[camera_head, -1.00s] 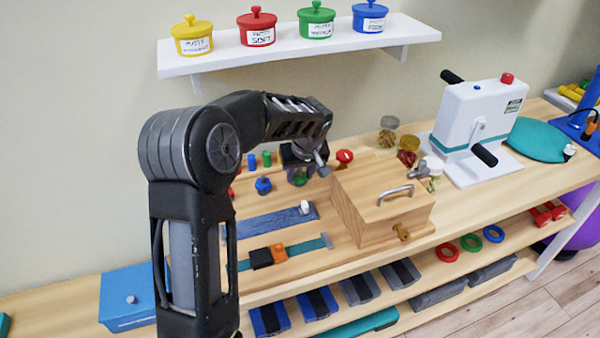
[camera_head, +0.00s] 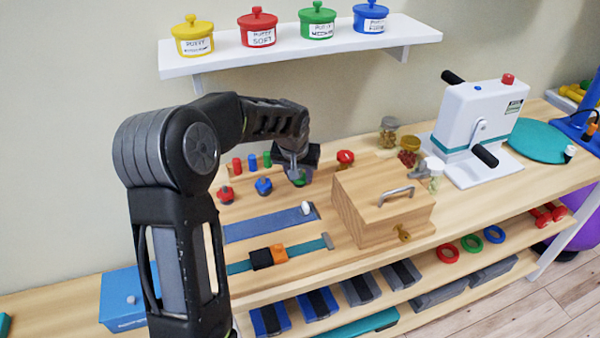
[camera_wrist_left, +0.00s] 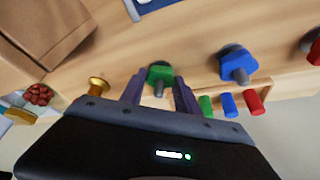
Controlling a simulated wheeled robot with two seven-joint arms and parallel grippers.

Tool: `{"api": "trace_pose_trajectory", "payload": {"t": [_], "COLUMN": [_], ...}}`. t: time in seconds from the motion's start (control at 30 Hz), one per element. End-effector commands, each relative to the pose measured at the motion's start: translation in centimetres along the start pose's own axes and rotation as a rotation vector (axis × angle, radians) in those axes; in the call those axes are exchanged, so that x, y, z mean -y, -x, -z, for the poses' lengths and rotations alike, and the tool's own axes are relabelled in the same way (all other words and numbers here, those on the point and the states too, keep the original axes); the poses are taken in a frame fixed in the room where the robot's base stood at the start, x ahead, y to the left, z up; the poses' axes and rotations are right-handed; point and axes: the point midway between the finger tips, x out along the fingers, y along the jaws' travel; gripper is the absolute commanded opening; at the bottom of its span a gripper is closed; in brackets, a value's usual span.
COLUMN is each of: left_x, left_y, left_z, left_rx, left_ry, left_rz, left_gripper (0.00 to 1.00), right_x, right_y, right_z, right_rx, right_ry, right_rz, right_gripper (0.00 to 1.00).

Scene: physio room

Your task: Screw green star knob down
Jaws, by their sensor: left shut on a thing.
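The green star knob (camera_head: 299,182) sits on its bolt on the wooden board, left of the wooden box. In the left wrist view the knob (camera_wrist_left: 160,75) is between the two fingers of my left gripper (camera_wrist_left: 158,88), with part of its bolt showing. My left gripper (camera_head: 297,172) points down from above and is shut on the knob. A blue star knob (camera_head: 264,186) and a red star knob (camera_head: 226,194) stand to its left. My right gripper is in neither view.
A wooden box (camera_head: 365,215) with a metal handle stands close on the right. Red, blue and green pegs (camera_head: 252,162) stand behind the knobs. A blue strap (camera_head: 265,224) lies in front. A white crank machine (camera_head: 475,130) is farther right.

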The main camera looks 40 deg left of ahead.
Motion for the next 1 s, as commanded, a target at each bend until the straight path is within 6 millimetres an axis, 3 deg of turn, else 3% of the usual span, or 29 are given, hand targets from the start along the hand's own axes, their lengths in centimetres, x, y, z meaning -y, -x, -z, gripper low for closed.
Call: {"api": "trace_pose_trajectory", "payload": {"t": [0.3,1.0], "left_x": [0.28,0.50], "left_y": [0.09,-0.02], "left_z": [0.16,0.44], "left_rx": [-0.002,-0.004], "left_ry": [-0.271,-0.890], "left_rz": [-0.116,-0.371], "left_gripper": [0.00,0.00], "right_x": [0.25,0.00], "right_y": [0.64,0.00], "right_z": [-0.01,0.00], "right_rx": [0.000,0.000], "right_ry": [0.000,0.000], "right_rz": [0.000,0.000], "right_gripper": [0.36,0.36]}}
